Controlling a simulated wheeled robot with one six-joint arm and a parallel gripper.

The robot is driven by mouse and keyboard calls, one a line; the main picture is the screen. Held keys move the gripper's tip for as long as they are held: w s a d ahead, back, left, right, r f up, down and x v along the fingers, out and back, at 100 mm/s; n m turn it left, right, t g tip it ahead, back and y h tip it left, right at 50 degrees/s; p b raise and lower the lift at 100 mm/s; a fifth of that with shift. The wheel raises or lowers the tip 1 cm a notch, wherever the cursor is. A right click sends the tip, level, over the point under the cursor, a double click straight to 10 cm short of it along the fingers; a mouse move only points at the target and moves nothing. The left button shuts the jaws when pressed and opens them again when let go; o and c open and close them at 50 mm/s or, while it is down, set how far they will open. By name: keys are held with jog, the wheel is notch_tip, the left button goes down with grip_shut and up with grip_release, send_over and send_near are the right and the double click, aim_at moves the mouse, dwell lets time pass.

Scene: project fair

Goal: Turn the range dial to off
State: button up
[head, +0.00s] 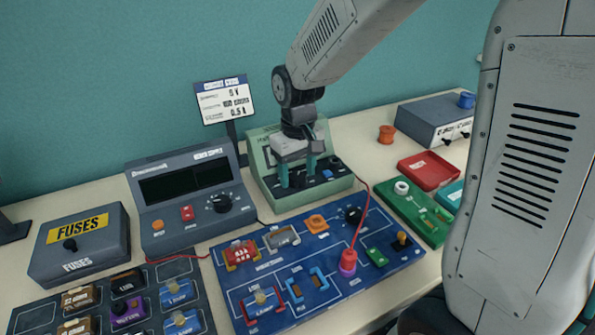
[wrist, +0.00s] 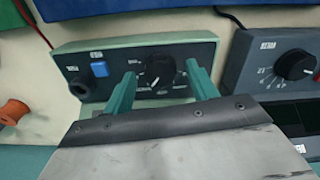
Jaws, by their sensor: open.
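The green meter (head: 268,148) stands at the back centre of the table. The wrist view shows its sloped black panel with a round black range dial (wrist: 158,70), which has a white pointer mark. In that view the mark points down and slightly left; the small labels around the dial are unreadable. My gripper (head: 298,179) is open over the panel. In the wrist view its teal fingers (wrist: 160,70) stand on either side of the dial, with gaps showing. In the head view my gripper hides the dial.
The panel also has a blue button (head: 327,174) beside the dial. A grey power supply (head: 168,197) with a knob stands close on the left. A blue circuit board (head: 330,240) lies in front, with a red lead rising beside the meter. A red tray (head: 428,171) lies right.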

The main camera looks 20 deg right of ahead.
jog(key=shift+f, duration=0.2)
jog(key=c, duration=1)
jog(key=shift+n, duration=3.4)
jog(key=o, duration=1)
